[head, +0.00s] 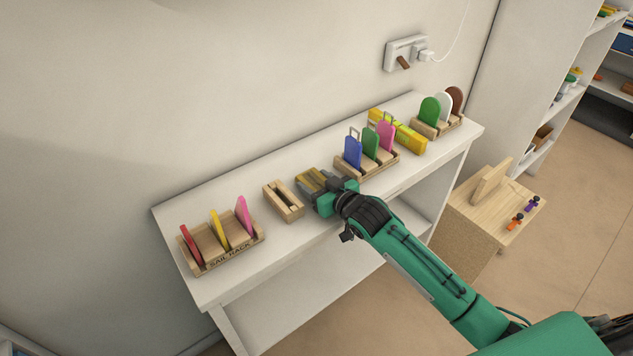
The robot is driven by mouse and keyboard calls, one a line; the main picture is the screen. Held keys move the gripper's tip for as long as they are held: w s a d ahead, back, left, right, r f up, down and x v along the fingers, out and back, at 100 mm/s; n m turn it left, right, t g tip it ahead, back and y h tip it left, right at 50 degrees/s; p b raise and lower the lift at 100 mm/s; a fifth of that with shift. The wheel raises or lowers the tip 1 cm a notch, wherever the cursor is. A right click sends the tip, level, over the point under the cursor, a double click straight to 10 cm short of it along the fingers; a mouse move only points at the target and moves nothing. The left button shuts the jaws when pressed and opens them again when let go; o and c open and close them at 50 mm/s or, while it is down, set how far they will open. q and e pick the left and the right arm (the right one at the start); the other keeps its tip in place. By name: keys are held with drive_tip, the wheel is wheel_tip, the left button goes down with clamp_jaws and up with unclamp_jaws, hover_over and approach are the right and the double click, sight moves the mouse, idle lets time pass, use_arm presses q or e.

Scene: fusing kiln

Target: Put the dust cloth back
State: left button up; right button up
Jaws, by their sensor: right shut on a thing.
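My right gripper (316,191) reaches over the middle of the white shelf top (327,228). It is shut on a mustard-yellow thing (312,180), probably the dust cloth, though the jaws cover much of it. I cannot tell whether that thing touches the shelf top. A small slotted wooden holder (284,203) stands empty just left of the gripper. My left gripper is not in view.
A sail rack (234,261) with red, yellow and pink pieces stands at the left. Another wooden rack (367,166) is close right of the gripper. A yellow patterned box (397,131) and a third rack (437,128) stand farther right. A wooden cabinet (486,222) is beside the shelf.

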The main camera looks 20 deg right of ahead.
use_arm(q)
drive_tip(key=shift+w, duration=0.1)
use_arm(e)
drive_tip(key=shift+f, duration=0.1)
drive_tip(key=o, duration=0.7)
drive_tip(key=shift+o, duration=1.2)
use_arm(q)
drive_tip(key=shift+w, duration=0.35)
use_arm(e)
drive_tip(key=shift+r, duration=0.2)
drive_tip(key=b+v, duration=0.1)
drive_tip(key=v, duration=1)
drive_tip(key=shift+s+d, duration=0.1)
drive_tip(key=shift+s, duration=0.1)
drive_tip(key=shift+s+r, duration=0.1)
drive_tip(key=shift+s, duration=0.15)
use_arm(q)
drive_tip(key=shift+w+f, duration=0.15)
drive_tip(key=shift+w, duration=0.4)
